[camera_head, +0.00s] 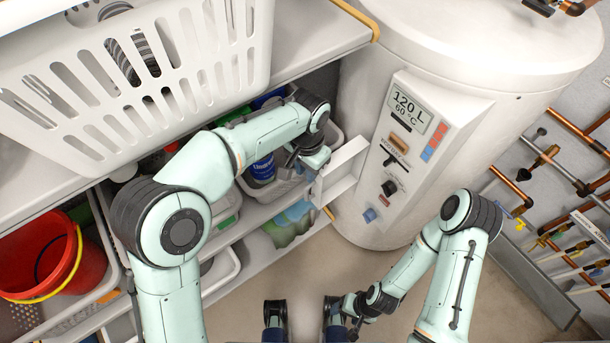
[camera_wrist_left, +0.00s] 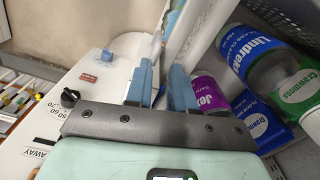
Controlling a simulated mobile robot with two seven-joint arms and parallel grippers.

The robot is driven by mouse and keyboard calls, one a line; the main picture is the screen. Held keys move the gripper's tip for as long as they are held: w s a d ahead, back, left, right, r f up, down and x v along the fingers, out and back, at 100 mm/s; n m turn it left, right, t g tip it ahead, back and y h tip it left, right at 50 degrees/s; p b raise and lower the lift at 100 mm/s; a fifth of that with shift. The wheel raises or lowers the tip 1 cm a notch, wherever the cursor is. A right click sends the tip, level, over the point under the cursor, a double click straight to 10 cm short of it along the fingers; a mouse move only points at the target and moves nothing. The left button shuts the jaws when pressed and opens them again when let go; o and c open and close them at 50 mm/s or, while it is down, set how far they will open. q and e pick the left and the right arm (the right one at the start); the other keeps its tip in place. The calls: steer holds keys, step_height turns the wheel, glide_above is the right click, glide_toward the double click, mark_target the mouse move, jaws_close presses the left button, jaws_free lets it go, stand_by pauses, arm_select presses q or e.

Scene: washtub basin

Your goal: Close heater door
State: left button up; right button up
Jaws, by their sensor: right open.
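The heater (camera_head: 440,60) is a white cylinder with a control panel (camera_head: 405,140) reading "120 L 60 °C". The heater door (camera_head: 342,168) is a white panel standing out from the heater's left side, open. My left gripper (camera_head: 315,168) is at the door's outer edge. In the left wrist view, the blue fingers (camera_wrist_left: 160,85) are apart, with a thin white edge between or just beyond them; I cannot tell whether they grip it. My right gripper (camera_head: 352,312) is open and low over the floor, away from the door.
Left of the door, shelves hold bottles (camera_head: 262,168) and bins under a white laundry basket (camera_head: 150,75). A red bucket (camera_head: 50,255) stands at the left. Tools hang on the right wall (camera_head: 560,170). The floor (camera_head: 300,265) in front of the heater is clear.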

mark_target(306, 188)
arm_select(q)
steer(key=f, duration=0.4)
steer(key=f+b, duration=0.1)
steer(key=f, duration=0.2)
steer(key=shift+s, duration=0.35)
jaws_close()
